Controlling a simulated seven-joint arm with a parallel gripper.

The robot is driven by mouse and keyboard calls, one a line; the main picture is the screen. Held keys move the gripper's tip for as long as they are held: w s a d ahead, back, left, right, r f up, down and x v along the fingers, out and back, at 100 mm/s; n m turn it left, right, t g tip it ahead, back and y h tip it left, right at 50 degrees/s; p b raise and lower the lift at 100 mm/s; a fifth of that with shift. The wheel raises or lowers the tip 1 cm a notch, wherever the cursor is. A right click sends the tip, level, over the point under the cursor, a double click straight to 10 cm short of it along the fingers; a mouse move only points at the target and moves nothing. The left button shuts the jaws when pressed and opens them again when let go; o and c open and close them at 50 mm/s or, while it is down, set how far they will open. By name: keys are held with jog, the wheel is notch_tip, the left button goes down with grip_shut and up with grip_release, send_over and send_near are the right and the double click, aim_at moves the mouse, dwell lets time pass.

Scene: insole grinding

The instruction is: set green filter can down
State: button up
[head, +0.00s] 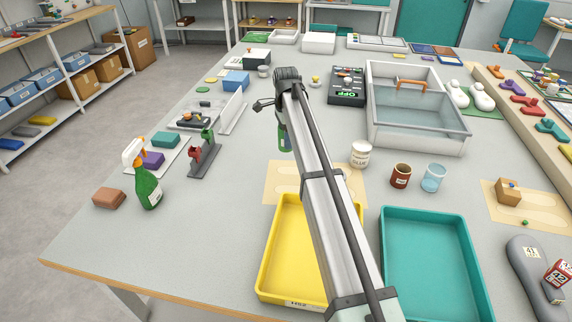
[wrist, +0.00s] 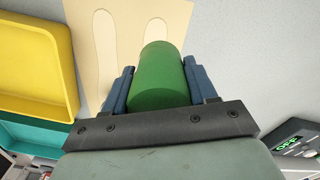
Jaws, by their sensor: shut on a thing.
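The green filter can (wrist: 158,78) is a plain green cylinder between the two blue fingers of my gripper (wrist: 158,85) in the wrist view. The fingers press on it from both sides. In the head view a green strip of the can (head: 284,138) shows beside my arm, and my arm hides most of my gripper there. A tan sheet with insole outlines (wrist: 120,30) lies beyond the can in the wrist view. I cannot tell whether the can touches the table (head: 240,200).
A yellow tray (head: 275,245) and a teal tray (head: 430,265) stand at the front. A white tin (head: 361,154), a brown jar (head: 400,176) and a glass (head: 433,178) stand right of my arm. A green spray bottle (head: 148,185) stands at left. The table left of the yellow tray is clear.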

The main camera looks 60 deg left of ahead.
jog(key=shift+f, duration=4.65)
jog(key=shift+f, duration=0.15)
jog(key=o, duration=1.2)
notch_tip(320, 180, up, 12)
jog(key=shift+r, duration=0.15)
